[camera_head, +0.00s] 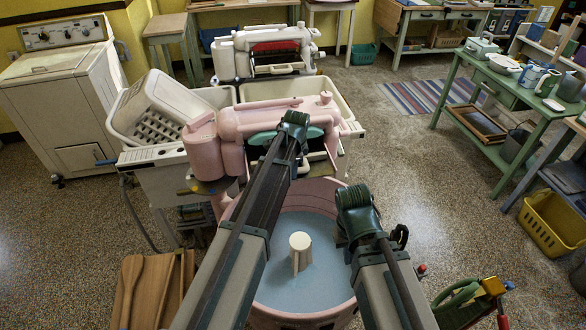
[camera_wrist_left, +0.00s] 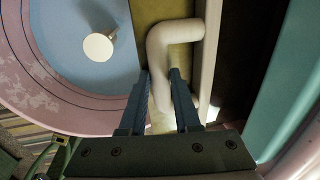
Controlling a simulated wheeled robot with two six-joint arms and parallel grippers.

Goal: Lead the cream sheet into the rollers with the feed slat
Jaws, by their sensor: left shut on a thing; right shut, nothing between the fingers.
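My left gripper (camera_head: 295,120) is over the front of the pink wringer (camera_head: 240,120). In the left wrist view its fingers (camera_wrist_left: 160,75) are shut on a bent cream handle (camera_wrist_left: 178,32), apparently the feed slat's. A long, straight cream bar (camera_wrist_left: 208,65) runs beside it, likely the slat itself. A dull yellow surface (camera_wrist_left: 150,12) behind the handle may be the cream sheet; I cannot be sure. A teal roller (camera_wrist_left: 295,75) lies to the right, apart from the bar. My right gripper (camera_head: 355,200) is shut and empty over the tub's right rim. My left arm hides much of the wringer mouth.
The pink tub (camera_head: 335,190) holds blue water and a white agitator (camera_head: 300,250). A white basket (camera_head: 165,110) stands at the left. A second wringer (camera_head: 265,52) is behind. A green table (camera_head: 470,65) and yellow crate (camera_head: 553,222) are right; floor between is open.

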